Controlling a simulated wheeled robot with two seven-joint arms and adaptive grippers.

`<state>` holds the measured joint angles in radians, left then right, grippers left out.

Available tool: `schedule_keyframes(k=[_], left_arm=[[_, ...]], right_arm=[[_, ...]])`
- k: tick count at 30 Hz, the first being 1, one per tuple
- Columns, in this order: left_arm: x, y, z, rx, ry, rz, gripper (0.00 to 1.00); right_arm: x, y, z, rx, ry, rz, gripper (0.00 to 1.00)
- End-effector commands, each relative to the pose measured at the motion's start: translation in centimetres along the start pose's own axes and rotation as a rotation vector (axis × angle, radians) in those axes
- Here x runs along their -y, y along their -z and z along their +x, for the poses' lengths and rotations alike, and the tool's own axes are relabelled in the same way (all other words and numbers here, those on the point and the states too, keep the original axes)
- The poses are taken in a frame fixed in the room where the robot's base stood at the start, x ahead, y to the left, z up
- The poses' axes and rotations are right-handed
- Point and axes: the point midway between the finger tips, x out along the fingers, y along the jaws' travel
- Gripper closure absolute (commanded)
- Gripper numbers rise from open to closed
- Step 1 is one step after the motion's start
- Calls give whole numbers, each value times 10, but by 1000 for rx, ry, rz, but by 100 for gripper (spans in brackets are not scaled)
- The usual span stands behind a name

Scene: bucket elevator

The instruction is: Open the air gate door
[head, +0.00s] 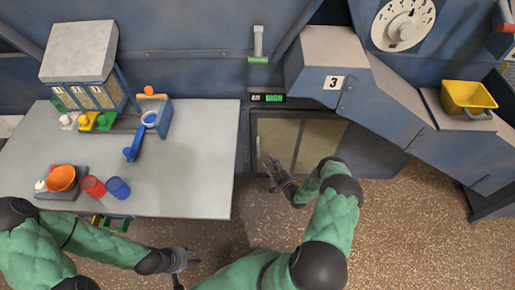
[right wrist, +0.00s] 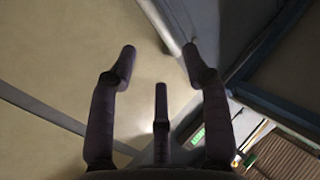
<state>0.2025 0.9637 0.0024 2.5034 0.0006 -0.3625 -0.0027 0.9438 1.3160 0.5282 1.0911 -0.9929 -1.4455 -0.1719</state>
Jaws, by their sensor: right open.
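A tan, two-panel door front (head: 275,137) in a dark frame sits low in the blue machine, below the box marked 3. I take it for the air gate door; it looks shut. Contact cannot be told. My left gripper (head: 186,262) is low, near the table's front edge, apparently empty.
A grey table (head: 190,185) left of the door holds cups, an orange bowl (head: 61,178) and a blue scoop-like part (head: 133,147). A small green-lit display (head: 273,98) is above the door. A yellow bucket (head: 467,97) stands right. The speckled floor (head: 400,225) is clear.

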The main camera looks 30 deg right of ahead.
Motion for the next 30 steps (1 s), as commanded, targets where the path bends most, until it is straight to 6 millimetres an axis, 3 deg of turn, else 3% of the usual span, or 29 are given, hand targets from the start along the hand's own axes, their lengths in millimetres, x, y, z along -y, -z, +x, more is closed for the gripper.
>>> schedule_keyframes(k=[15,21,30], left_arm=[[10,1,27,0,0,0,60],[11,1,31,0,0,0,60],[11,1,31,0,0,0,60]], right_arm=[[1,-2,84,1,2,-1,51],[1,0,99,1,1,1,51],[0,0,102,3,0,1,51]])
